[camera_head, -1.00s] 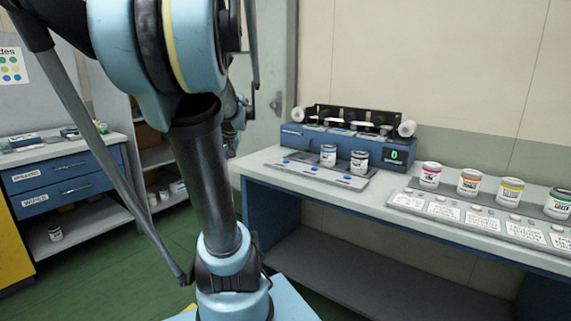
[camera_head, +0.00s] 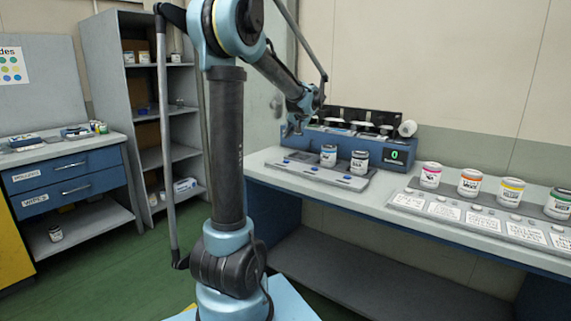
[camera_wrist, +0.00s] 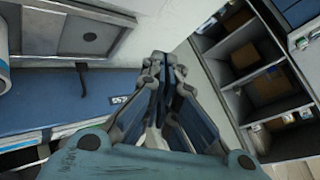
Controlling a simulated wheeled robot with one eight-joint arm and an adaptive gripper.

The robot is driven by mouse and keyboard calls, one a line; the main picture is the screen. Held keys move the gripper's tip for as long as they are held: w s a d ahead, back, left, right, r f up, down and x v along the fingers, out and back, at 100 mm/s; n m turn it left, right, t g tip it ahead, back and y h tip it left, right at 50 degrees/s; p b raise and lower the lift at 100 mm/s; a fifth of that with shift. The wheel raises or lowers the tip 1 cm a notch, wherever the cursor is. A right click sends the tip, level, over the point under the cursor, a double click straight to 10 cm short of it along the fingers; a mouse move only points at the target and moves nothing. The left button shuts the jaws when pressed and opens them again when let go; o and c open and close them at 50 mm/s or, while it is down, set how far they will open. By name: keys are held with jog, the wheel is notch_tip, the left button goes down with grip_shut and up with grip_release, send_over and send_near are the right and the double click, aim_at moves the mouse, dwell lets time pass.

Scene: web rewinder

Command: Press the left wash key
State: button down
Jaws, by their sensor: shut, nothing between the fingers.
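The blue washing unit (camera_head: 372,148) stands on the bench at the back, with a sloped grey key strip (camera_head: 330,178) in front of it. Small blue keys lie along the strip; the leftmost key (camera_head: 288,160) is near its left end. Its lettering is too small to read. My gripper (camera_head: 293,132) is above and behind the left end of the strip, apart from the keys, and partly merges with the unit behind it. In the wrist view my gripper (camera_wrist: 162,62) has its fingers together and empty, beside a blue face with a small label. I cannot make out the keys there.
Two cans (camera_head: 328,155) (camera_head: 360,161) stand at the strip's back edge, right of my gripper. Several colour cans (camera_head: 470,183) stand on a labelled rack at the right. A grey shelf unit (camera_head: 113,100) is at the left. The bench front (camera_head: 420,228) is clear.

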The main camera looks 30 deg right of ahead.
dwell(0.3)
jog(key=shift+f, duration=4.4)
jog(key=shift+f, duration=0.15)
jog(key=shift+s+f, duration=0.1)
jog(key=shift+f, duration=0.1)
jog(key=shift+f, duration=0.4)
jog(key=shift+r, duration=0.8)
jog(key=shift+r, duration=0.15)
jog(key=shift+r, duration=2.35)
